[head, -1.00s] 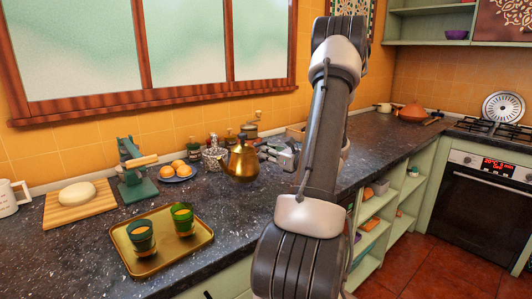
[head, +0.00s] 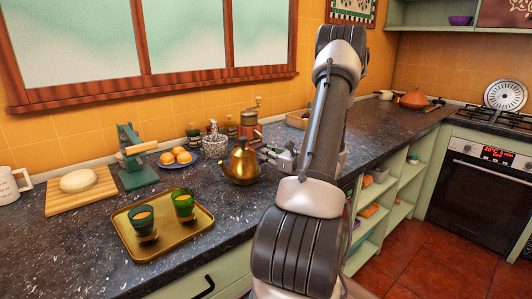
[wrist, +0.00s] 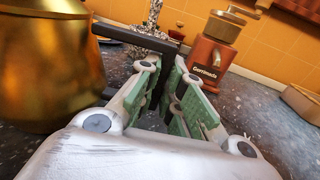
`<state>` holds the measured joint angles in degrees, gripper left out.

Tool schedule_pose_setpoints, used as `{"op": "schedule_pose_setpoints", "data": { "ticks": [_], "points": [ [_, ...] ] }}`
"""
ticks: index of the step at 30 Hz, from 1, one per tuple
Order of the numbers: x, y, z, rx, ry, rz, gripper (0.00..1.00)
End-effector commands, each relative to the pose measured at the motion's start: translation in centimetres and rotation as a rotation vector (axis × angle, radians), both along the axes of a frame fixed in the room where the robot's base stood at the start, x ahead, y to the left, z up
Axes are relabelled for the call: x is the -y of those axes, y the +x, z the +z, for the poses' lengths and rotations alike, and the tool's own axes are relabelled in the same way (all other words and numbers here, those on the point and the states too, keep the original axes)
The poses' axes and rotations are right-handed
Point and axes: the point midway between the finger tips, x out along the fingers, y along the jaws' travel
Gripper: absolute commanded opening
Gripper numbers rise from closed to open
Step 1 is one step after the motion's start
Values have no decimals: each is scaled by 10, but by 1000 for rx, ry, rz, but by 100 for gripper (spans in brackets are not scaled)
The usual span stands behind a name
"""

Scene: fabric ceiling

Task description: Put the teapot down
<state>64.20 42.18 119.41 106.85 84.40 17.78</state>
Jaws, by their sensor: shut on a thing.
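The teapot (head: 241,167) is golden and round, with a pointed lid and a spout to the left. It is upright, at or just above the dark counter, right of the tray. I cannot tell whether its base touches. My gripper (head: 272,154) is right of it, shut on its dark handle. In the wrist view the teapot (wrist: 45,70) fills the left side, and its dark handle bar (wrist: 125,38) runs to my gripper (wrist: 160,75), between the green-padded fingers.
A gold tray (head: 165,250) with two green glasses is at front left. A plate of orange pastries (head: 177,158), a green press (head: 133,165) and a board (head: 60,203) stand left. A red grinder (head: 250,128) and small jars are close behind the teapot. Bare counter lies in front.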

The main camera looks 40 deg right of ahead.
Motion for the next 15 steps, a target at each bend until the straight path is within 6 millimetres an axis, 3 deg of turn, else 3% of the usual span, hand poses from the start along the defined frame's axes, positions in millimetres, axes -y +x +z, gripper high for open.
{"op": "schedule_pose_setpoints", "data": {
  "ticks": [15],
  "points": [
    [0, 0, -6, 1, 2, 0, 0]
  ]
}}
